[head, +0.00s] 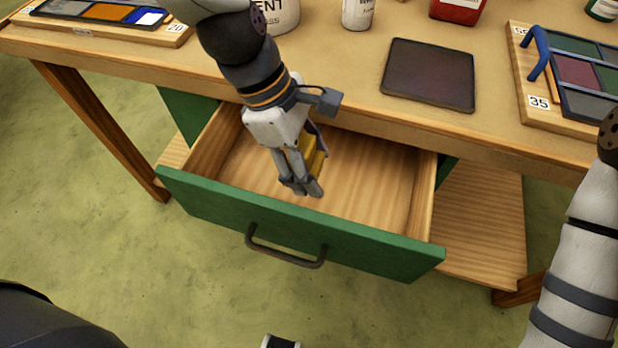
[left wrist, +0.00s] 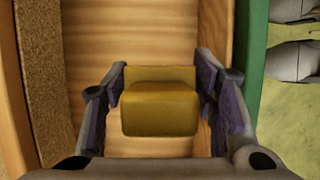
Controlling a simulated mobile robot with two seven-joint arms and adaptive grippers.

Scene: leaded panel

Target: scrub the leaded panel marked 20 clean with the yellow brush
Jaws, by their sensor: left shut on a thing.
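The panel marked 20 (head: 100,12) lies on its wooden board at the bench's far left in the head view, with orange, white and blue panes; its top is cut off by the frame. My left gripper (head: 302,188) points down into the open drawer. It is shut on the yellow brush (head: 316,155), which its fingers partly hide. In the left wrist view the yellow brush (left wrist: 160,108) sits between the two fingers (left wrist: 160,85), above the drawer floor. Its bristles cannot be made out. My right arm shows at the right edge, its gripper out of frame.
The green-fronted drawer (head: 390,258) stands pulled out, otherwise empty where visible. On the bench are a dark flat pad (head: 430,75), a panel marked 35 (head: 585,90) with a blue handle (head: 537,52), a white bottle (head: 357,12) and a red container (head: 458,8).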

